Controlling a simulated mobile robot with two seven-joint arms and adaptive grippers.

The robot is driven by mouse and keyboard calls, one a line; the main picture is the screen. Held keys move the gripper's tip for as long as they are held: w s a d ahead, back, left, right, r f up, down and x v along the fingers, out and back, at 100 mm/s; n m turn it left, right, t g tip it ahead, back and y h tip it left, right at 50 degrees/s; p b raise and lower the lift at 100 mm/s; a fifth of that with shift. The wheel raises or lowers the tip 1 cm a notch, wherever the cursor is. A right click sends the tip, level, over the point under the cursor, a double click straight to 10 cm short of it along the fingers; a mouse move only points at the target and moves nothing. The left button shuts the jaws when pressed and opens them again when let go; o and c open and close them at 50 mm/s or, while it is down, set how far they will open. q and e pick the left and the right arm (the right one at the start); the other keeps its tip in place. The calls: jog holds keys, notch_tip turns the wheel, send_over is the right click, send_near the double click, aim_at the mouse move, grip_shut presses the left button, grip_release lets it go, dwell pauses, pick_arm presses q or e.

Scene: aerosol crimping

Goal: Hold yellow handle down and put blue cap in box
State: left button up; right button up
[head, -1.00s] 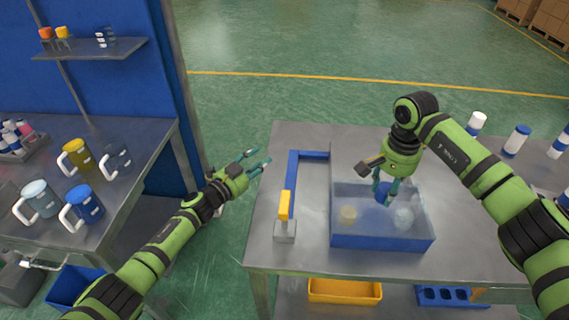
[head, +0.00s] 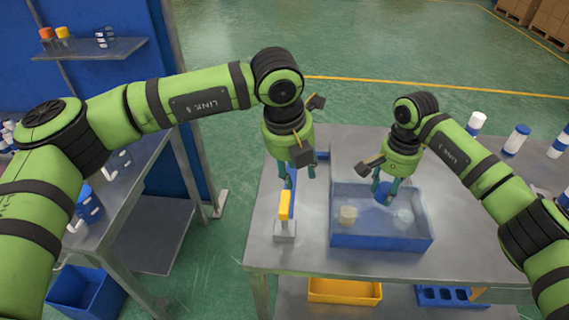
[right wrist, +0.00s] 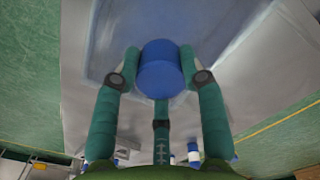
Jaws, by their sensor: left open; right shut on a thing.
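The yellow handle (head: 285,205) stands upright on a small grey block at the table's left front. My left gripper (head: 289,178) is open, pointing down just above and behind the handle; whether it touches the handle I cannot tell. My right gripper (head: 386,190) is shut on the blue cap (head: 382,192), over the blue box (head: 381,242). The right wrist view shows the blue cap (right wrist: 160,68) between the fingers.
White and blue cans, such as one (head: 516,140), stand on the table's right side. A blue frame behind the handle is partly hidden by my left arm. A yellow bin (head: 344,291) sits below the table.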

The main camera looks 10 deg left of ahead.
aim_at(282, 201)
pick_arm(q)
jog(key=shift+w+a+r+t+y, duration=0.1)
jog(key=shift+a+t+y, duration=0.15)
jog(key=shift+a+y, duration=0.25)
jog(key=shift+w+a+r+t+y, duration=0.1)
jog(key=shift+a+t+y, duration=0.2)
jog(key=shift+a, duration=0.4)
jog(key=o, duration=0.4)
jog(key=shift+g, duration=0.85)
jog(key=f, duration=1.2)
jog(key=shift+w+a+f, duration=0.2)
jog(key=shift+w+a, duration=0.1)
jog(key=shift+w, duration=0.05)
grip_shut()
